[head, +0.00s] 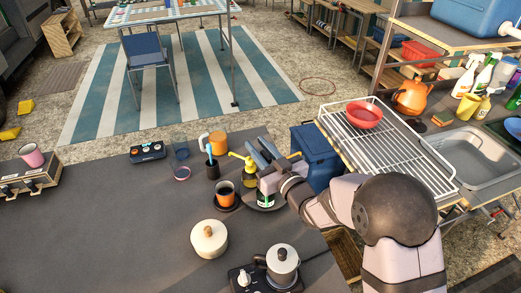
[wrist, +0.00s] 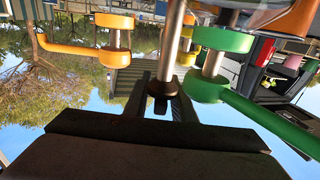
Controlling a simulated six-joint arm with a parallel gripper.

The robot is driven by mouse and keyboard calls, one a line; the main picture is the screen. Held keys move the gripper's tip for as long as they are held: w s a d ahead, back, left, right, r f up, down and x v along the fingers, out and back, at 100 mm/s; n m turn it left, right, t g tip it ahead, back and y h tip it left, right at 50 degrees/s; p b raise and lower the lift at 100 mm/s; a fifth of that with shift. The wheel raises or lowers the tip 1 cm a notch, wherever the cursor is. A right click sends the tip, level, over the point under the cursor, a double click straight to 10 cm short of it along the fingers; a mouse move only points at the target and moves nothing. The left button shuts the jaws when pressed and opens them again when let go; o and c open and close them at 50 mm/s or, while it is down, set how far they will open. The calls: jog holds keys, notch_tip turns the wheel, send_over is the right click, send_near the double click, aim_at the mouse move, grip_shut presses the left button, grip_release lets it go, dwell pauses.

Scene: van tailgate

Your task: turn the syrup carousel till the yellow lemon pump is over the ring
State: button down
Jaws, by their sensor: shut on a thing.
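The syrup carousel (head: 264,207) stands on the dark counter, partly hidden by my gripper. A yellow pump (head: 240,158) rises at its far left side, and a white bottle with a green label (head: 265,198) sits at its near side. In the wrist view a yellow-orange pump (wrist: 117,40) is at left, a green pump (wrist: 215,75) at right, and a metal post (wrist: 172,50) between them. My gripper (head: 264,152) is over the carousel; in the wrist view its fingers (wrist: 163,100) are closed around the dark lower end of the post. I cannot tell which ring is meant.
Just left stand an orange cup with dark contents (head: 226,191) on a dark saucer and a dark cup (head: 212,170). A pinkish ring (head: 182,174) lies farther left. A cream lidded pot (head: 209,239) and a kettle (head: 282,264) stand nearer. The left counter is mostly clear.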

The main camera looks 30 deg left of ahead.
aim_at(263, 155)
jog(key=n+g+y, duration=0.1)
jog(key=n+g, duration=0.1)
jog(key=g, duration=0.1)
jog(key=s+n+g+y, duration=0.1)
jog(key=n+g, duration=0.1)
jog(key=g, duration=0.1)
jog(key=shift+a+y, duration=0.2)
jog(key=shift+y, duration=0.1)
jog(key=shift+s+n+g, duration=0.3)
jog(key=shift+n+g, duration=0.55)
jog(key=shift+g, duration=0.5)
jog(key=shift+s+n+g, duration=0.35)
jog(key=shift+n+g, duration=0.55)
jog(key=shift+g, duration=0.4)
jog(key=shift+s+n+g, duration=0.3)
jog(key=shift+n+g, duration=0.55)
jog(key=shift+g, duration=0.5)
jog(key=c, duration=1.8)
grip_release()
